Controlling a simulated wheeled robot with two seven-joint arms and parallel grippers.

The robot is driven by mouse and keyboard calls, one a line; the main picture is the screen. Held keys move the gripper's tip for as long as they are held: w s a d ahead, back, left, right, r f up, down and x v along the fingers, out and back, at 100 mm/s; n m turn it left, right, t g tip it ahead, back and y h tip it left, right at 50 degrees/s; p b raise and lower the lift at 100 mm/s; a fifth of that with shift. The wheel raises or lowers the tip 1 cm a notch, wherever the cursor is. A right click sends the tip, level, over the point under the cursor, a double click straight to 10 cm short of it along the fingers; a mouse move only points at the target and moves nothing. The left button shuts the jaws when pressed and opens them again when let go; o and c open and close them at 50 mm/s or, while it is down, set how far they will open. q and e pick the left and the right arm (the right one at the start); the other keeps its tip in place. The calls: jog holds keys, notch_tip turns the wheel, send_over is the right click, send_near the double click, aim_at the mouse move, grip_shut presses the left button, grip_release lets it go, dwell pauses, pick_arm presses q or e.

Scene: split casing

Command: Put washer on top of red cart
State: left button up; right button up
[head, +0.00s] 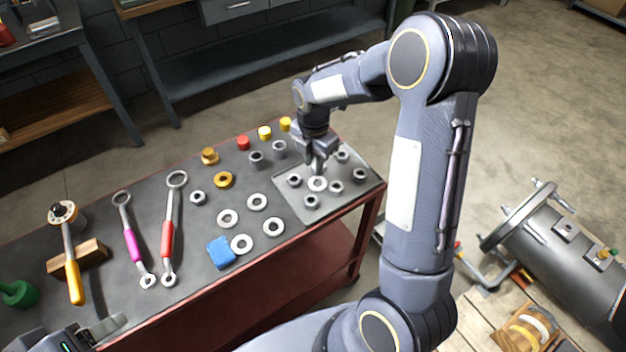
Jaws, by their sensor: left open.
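The red cart (180,334) has a dark grey top, with several silver washers lying flat on it. One of these washers (257,202) is near the middle, and another (241,244) lies beside a blue block. A further washer (317,184) is on the grey tray (292,205) at the cart's right end, among several nuts. My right gripper (318,170) points down directly over this washer, very near or touching it; its finger gap cannot be made out. My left gripper (108,328) is open and empty at the cart's near left edge, partly cut off by the frame.

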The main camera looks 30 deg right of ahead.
aim_at(312, 179)
jog(key=shift+w+a+f+p, duration=0.1)
jog(key=shift+f+p, duration=0.15)
jog(key=shift+f, duration=1.2)
jog(key=shift+w+a+f+p, duration=0.1)
jog(key=shift+f+p, duration=0.15)
jog(key=shift+f, duration=1.15)
jog(key=shift+f, duration=0.15)
grip_shut()
